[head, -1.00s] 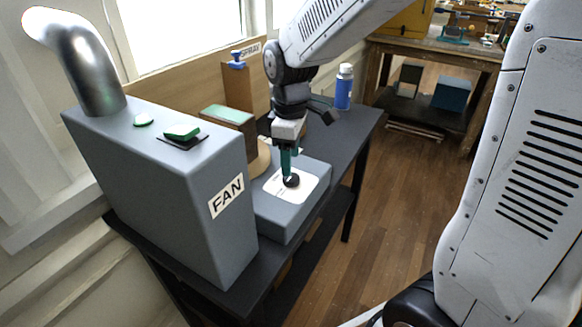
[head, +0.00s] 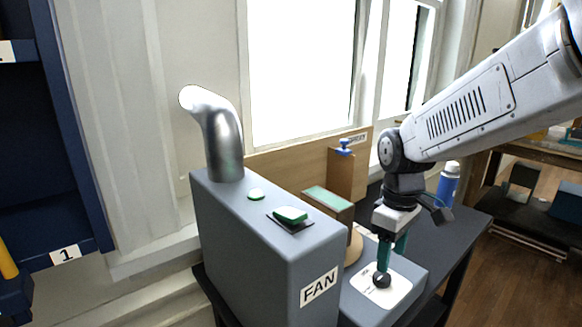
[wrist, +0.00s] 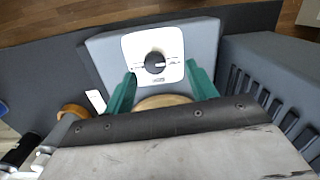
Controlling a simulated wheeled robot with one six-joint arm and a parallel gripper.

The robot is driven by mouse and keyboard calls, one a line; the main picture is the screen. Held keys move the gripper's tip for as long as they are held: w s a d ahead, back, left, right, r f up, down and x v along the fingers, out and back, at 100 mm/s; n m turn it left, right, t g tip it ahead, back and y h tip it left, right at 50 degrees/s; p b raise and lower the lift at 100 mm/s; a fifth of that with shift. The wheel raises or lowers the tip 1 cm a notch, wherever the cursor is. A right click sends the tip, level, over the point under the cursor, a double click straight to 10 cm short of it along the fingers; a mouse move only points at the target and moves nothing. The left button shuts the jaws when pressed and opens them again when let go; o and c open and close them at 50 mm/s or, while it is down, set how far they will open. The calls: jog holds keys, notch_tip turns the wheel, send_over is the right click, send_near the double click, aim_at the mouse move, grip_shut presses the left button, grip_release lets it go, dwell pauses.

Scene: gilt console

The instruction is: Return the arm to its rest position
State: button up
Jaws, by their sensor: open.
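My gripper (head: 391,251) is open, its green fingers pointing down over the grey control box in the head view. A black round knob (head: 382,280) on a white plate (head: 400,289) is just below the fingertips. In the wrist view the fingers (wrist: 160,88) are spread wide with nothing between them, and the knob (wrist: 155,62) on its white plate lies beyond the tips. Whether a fingertip touches the knob cannot be told. The arm is stretched out from the right edge of the head view.
A grey box labelled FAN (head: 262,250) with a metal duct (head: 218,135) stands left of the gripper. A wooden block with a green top (head: 328,199) and a blue-topped post (head: 343,170) stand behind. A blue can (head: 447,182) stands to the right.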

jog(key=s+d+r+m+t, duration=0.1)
jog(key=s+d+r+m, duration=0.1)
jog(key=s, duration=0.8)
jog(key=s+d+r+m+t, duration=0.1)
jog(key=s+r+m, duration=0.3)
jog(key=s, duration=0.6)
jog(key=shift+s+d+m, duration=0.3)
jog(key=shift+d+m, duration=0.1)
jog(key=shift+m, duration=0.7)
